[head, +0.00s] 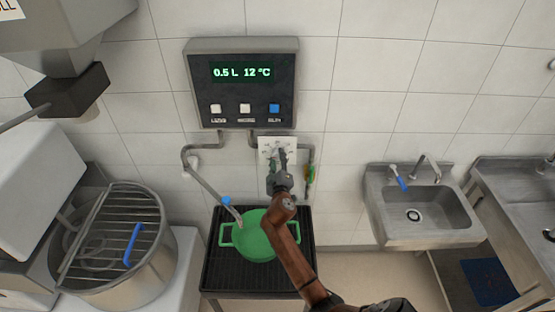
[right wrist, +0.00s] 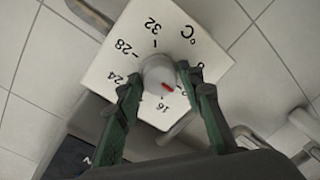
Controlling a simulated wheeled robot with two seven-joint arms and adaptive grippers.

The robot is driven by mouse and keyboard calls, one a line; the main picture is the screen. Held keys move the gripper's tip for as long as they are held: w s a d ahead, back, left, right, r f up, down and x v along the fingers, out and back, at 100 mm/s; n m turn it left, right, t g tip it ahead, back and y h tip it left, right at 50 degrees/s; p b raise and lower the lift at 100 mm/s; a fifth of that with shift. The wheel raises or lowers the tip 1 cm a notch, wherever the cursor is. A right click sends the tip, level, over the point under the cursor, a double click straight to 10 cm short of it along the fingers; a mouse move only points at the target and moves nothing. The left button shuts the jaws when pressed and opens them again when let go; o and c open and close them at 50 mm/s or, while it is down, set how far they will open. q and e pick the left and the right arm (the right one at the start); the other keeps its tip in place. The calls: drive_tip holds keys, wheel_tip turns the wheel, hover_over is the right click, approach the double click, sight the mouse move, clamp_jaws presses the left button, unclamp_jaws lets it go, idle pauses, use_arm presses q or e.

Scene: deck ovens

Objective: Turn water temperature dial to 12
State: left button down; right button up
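The water temperature dial is a round grey knob (right wrist: 158,72) on a white square plate (head: 266,143) below the wall control box. Its scale shows 16, 24, 28 and 32; other numbers are partly hidden by my fingers. The knob's red mark points to the lower right in the wrist view, just past 16. The display (head: 241,72) reads 0.5 L and 12 °C. My right gripper (head: 281,158) is at the dial. In the right wrist view its fingers (right wrist: 160,88) are spread on either side of the knob; I cannot tell whether they touch it. My left gripper is out of view.
A green pot (head: 256,244) stands on a black rack (head: 222,269) below the dial, under a bent spout (head: 215,187). A steel mixing bowl (head: 113,250) is at the left. A sink (head: 425,219) is at the right. Pipes run beside the dial plate.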

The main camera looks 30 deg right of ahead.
drive_tip(key=shift+o, duration=1.3)
drive_tip(key=v, duration=1.2)
